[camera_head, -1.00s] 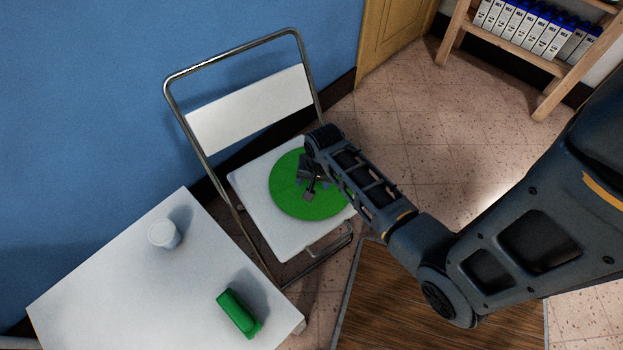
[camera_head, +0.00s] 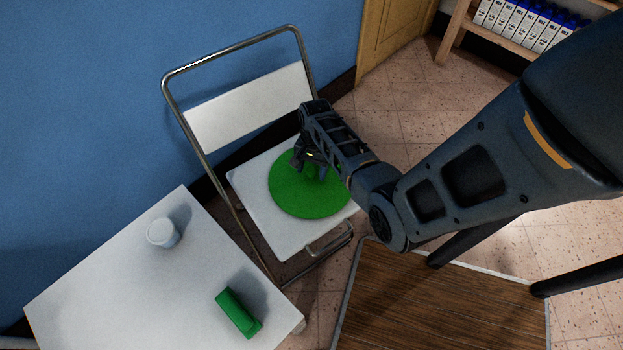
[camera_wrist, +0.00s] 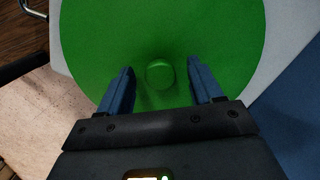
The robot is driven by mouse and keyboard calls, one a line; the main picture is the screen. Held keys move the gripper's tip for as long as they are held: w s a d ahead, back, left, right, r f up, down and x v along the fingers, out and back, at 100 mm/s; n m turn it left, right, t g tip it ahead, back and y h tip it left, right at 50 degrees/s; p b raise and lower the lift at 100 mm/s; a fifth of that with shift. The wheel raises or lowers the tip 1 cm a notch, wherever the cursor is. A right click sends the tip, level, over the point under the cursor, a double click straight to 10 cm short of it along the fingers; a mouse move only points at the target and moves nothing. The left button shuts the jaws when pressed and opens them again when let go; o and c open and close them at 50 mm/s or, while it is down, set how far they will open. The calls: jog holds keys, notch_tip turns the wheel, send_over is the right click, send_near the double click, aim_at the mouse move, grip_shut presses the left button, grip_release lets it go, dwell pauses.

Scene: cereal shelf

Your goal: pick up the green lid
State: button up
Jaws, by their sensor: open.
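The green lid (camera_head: 308,201) is a flat round disc lying on the white seat of the folding chair (camera_head: 262,222). A small round knob (camera_wrist: 160,74) stands at its middle in the wrist view. My gripper (camera_head: 313,172) is over the lid in the head view. In the wrist view my gripper (camera_wrist: 163,80) is open, with one blue finger on each side of the knob. The fingers hold nothing, and I cannot tell how high they are above the lid. My arm hides part of the lid's upper right in the head view.
A white table (camera_head: 120,270) at lower left bears a white cup (camera_head: 163,232) and a green object (camera_head: 238,312). The chair's metal frame rises beside the blue wall (camera_head: 80,120). A wooden table (camera_head: 440,310) is at lower right. A shelf (camera_head: 480,45) holds several cartons.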

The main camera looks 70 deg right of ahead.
jog(key=shift+a+f, duration=0.1)
jog(key=shift+f, duration=0.45)
jog(key=c, duration=1.2)
grip_shut()
jog(key=shift+r, duration=0.15)
